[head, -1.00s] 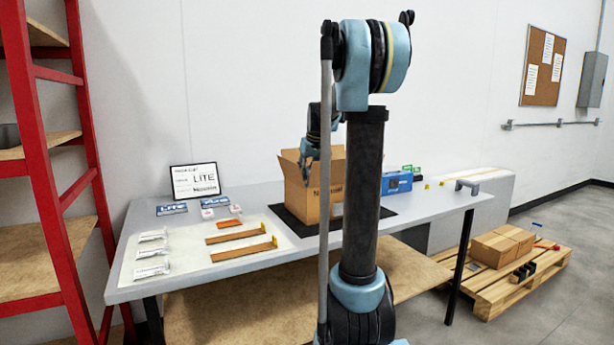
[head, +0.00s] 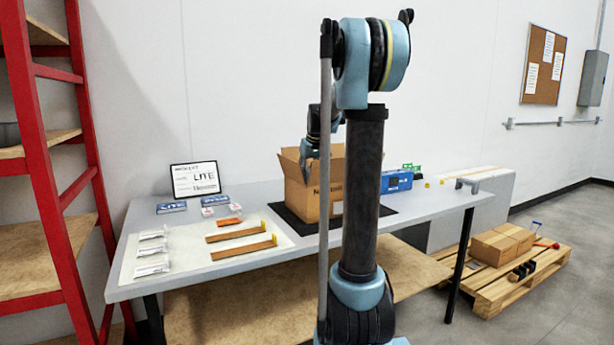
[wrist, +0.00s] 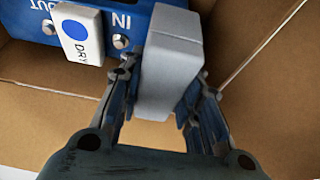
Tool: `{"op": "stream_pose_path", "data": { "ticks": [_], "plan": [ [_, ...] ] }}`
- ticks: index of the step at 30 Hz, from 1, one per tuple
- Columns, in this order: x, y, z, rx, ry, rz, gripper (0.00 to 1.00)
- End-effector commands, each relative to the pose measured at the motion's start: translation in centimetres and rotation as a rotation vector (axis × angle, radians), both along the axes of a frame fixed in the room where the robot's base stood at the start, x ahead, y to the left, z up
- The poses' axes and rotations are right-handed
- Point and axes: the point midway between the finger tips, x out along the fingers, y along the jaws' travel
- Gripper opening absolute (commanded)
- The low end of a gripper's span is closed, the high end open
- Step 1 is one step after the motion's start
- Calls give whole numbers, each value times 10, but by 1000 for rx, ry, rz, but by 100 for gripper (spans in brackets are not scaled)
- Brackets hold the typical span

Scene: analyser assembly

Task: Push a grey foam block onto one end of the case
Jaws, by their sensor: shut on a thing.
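In the wrist view my gripper (wrist: 166,88) is shut on a grey foam block (wrist: 170,62), with one finger on each side. The block is at the right end of the blue case (wrist: 138,12), against or over it; whether it is fully seated cannot be told. The case lies inside an open cardboard carton (wrist: 255,60) and shows "OUT" and "IN" ports. In the head view the carton (head: 295,196) stands on the table, and my gripper is down in it, mostly hidden by the flaps and my arm.
A white "DRY" packet (wrist: 76,35) lies against the case, left of the block. Carton walls surround the gripper closely. On the table (head: 240,190) are brown strips (head: 240,249), white packets (head: 152,251) and a blue box (head: 396,181) right of the carton.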

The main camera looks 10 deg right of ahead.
Motion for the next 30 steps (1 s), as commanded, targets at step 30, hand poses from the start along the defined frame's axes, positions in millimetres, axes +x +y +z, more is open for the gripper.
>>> {"op": "stream_pose_path", "data": {
  "ticks": [30],
  "plan": [
    [0, 0, -10, 0, 0, 0, 15]
  ]
}}
